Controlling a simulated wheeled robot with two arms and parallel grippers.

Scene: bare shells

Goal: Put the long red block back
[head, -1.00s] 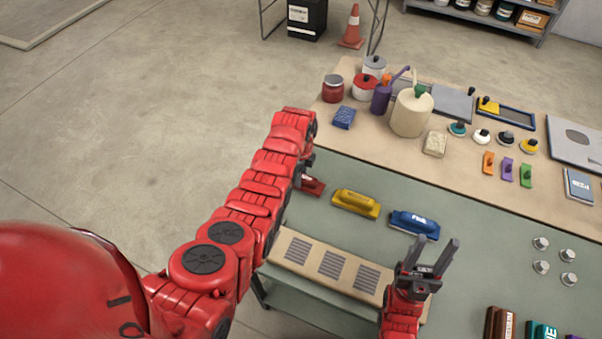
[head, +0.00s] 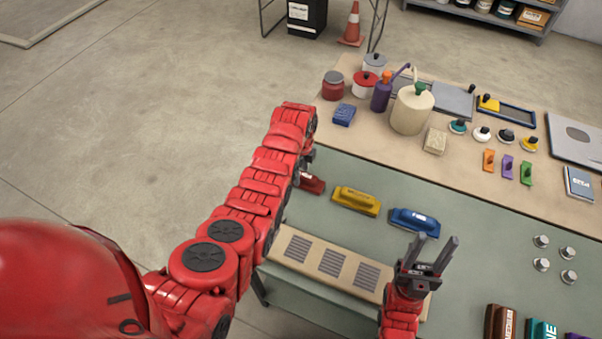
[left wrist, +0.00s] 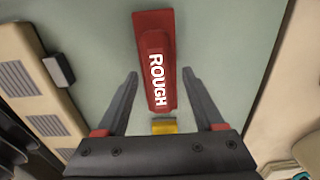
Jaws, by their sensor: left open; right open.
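The long red block (left wrist: 156,55), lettered "ROUGH", lies on the green bench top in the left wrist view. My left gripper (left wrist: 159,92) is open, with one finger to each side of the block's near end and no visible grip on it. In the head view the red block (head: 313,184) is partly hidden by my left arm and gripper (head: 306,160). My right gripper (head: 434,255) is open and empty, above the bench near the blue block.
A yellow block (head: 356,200) and a blue block (head: 415,221) lie in a row with the red one. A tan slotted board (head: 313,243) lies along the bench's near edge. Bottles and tins stand on the tan strip (head: 460,152) behind. Several metal knobs (head: 541,264) stand at right.

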